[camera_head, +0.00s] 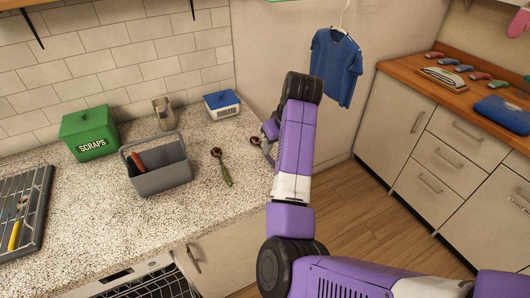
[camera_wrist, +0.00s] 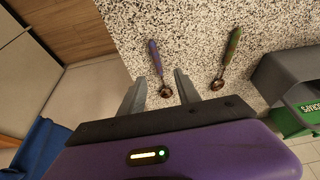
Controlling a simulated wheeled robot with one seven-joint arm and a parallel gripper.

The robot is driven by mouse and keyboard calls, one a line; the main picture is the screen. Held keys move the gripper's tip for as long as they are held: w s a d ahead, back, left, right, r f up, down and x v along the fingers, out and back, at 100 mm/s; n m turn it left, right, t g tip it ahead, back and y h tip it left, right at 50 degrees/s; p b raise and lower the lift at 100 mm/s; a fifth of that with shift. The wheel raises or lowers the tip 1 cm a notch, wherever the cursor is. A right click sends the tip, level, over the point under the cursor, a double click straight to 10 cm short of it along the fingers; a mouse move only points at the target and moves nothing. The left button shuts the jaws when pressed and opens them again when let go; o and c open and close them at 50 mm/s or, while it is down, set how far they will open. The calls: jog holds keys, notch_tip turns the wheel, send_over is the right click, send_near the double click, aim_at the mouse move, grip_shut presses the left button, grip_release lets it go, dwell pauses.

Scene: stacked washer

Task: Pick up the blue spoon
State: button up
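The blue spoon (camera_wrist: 154,57) lies on the speckled counter, its metal bowl towards my gripper and its bluish-purple handle pointing away. In the head view it shows only partly, beside my gripper (camera_head: 268,136). In the wrist view my gripper (camera_wrist: 161,78) is open, and the spoon's bowl appears between the two fingers. I cannot tell how high the fingers are above the counter. Nothing is held. A green-handled spoon (camera_wrist: 232,47) lies to the right in the wrist view; it also shows in the head view (camera_head: 224,171), left of the gripper.
A grey caddy (camera_head: 165,181), a green scraps bin (camera_head: 88,132), a metal container (camera_head: 164,113) and a blue-and-white box (camera_head: 222,104) stand on the counter (camera_head: 110,220). A dish rack (camera_head: 22,200) is far left. A blue shirt (camera_head: 336,65) hangs behind my arm.

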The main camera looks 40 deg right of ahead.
aim_at(270, 158)
jog(key=shift+p+x, duration=0.75)
jog(key=shift+x, duration=3.1)
jog(key=shift+s+d, duration=0.15)
jog(key=shift+d, duration=0.05)
grip_shut()
